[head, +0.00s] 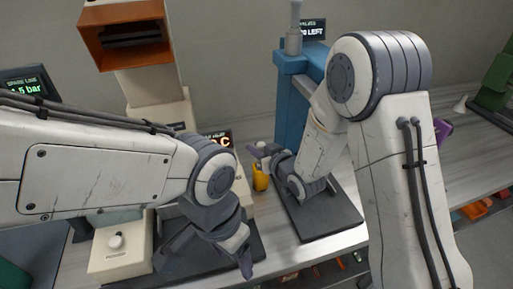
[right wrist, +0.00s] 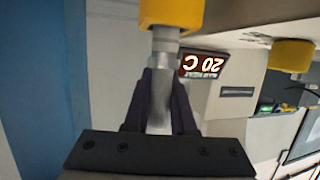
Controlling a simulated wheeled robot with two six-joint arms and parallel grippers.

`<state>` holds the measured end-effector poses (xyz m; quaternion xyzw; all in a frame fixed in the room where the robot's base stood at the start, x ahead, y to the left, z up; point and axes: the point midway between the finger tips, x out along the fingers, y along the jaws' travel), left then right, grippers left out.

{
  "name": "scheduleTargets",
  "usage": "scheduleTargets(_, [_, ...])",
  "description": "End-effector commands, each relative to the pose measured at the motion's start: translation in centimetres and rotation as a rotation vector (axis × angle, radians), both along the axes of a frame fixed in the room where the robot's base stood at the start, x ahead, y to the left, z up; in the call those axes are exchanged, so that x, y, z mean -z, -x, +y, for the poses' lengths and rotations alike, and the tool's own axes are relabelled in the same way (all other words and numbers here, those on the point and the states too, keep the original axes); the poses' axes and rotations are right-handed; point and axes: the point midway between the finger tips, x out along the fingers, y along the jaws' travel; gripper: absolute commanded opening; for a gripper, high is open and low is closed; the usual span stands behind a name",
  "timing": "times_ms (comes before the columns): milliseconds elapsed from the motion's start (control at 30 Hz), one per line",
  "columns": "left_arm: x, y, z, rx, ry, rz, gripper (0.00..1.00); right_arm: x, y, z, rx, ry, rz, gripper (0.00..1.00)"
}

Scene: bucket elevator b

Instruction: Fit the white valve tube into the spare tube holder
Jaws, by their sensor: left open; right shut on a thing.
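My right gripper (head: 263,155) is shut on a pale grey tube (right wrist: 160,110) with a yellow end. The tube stands between the fingers in the right wrist view, and its yellow end (right wrist: 171,12) is just beyond the fingertips. In the head view a yellow piece (head: 260,178) shows just below this gripper. I cannot tell for sure that this is the white valve tube. My left gripper (head: 206,262) is open and apparently empty, low in the head view, over a dark plate. I cannot make out the spare tube holder; my arms hide part of the bench.
A blue column (head: 290,112) with a grey cylinder (head: 293,40) stands behind the right gripper. A beige box with a knob (head: 115,241) is left of the left gripper. A dark base plate (head: 325,218) lies at right. Another yellow piece (right wrist: 291,55) shows in the wrist view.

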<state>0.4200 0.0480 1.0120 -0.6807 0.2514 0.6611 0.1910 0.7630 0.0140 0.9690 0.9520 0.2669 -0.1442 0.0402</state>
Motion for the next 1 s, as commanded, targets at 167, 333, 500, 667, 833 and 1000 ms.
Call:
scheduleTargets(167, [0.6,0.0,0.0,0.0,0.0,0.0,0.66,0.5,0.0,0.0,0.0,-0.002,-0.003,0.0])
scheduleTargets(333, [1.0,0.0,0.0,0.0,0.0,0.0,0.66,0.9,0.0,0.0,0.0,-0.002,-0.003,0.0])
scheduleTargets(500, [1.4,0.0,0.0,0.0,0.0,0.0,0.66,1.4,0.0,0.0,0.0,-0.002,-0.003,0.0])
scheduleTargets(667, [1.8,0.0,0.0,0.0,0.0,0.0,0.66,1.8,0.0,0.0,0.0,-0.002,-0.003,0.0])
scheduleTargets(833, [2.2,0.0,0.0,0.0,0.0,0.0,0.66,2.2,0.0,0.0,0.0,-0.002,-0.003,0.0])
scheduleTargets(1000, [2.1,0.0,0.0,0.0,0.0,0.0,0.66,2.2,0.0,0.0,0.0,-0.001,-0.002,0.59])
